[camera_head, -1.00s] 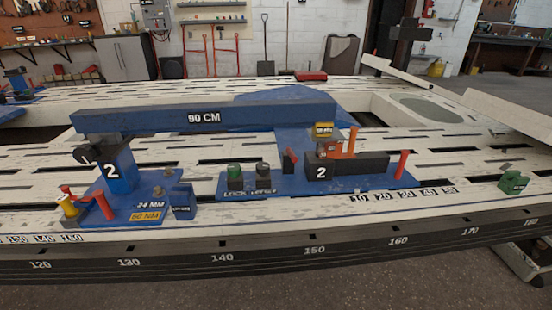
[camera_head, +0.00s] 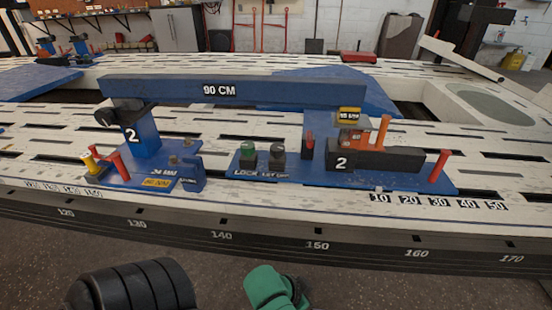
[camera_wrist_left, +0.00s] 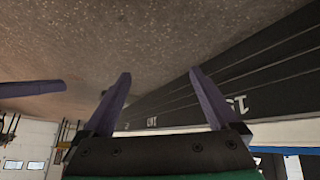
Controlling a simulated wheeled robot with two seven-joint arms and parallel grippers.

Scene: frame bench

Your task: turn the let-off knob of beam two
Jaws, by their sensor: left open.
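Beam two is a long blue bar (camera_head: 200,91) labelled 90 CM, over a blue base plate (camera_head: 315,178) on the slotted white bench. The let-off knob (camera_head: 277,155) is dark and stands upright above a LET OFF label. The lock knob (camera_head: 247,152), with a green top, stands just left of it. My left gripper (camera_wrist_left: 160,75) shows in the left wrist view with two purple fingers apart and nothing between them. It is beside the bench's dark front edge, over the floor, clear of the knobs.
A black block (camera_head: 375,158) marked 2, an orange post (camera_head: 381,131) and a red post (camera_head: 438,165) stand right of the knobs. A blue upright (camera_head: 140,135) marked 2 stands left. The bench strip in front of the knobs is clear.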

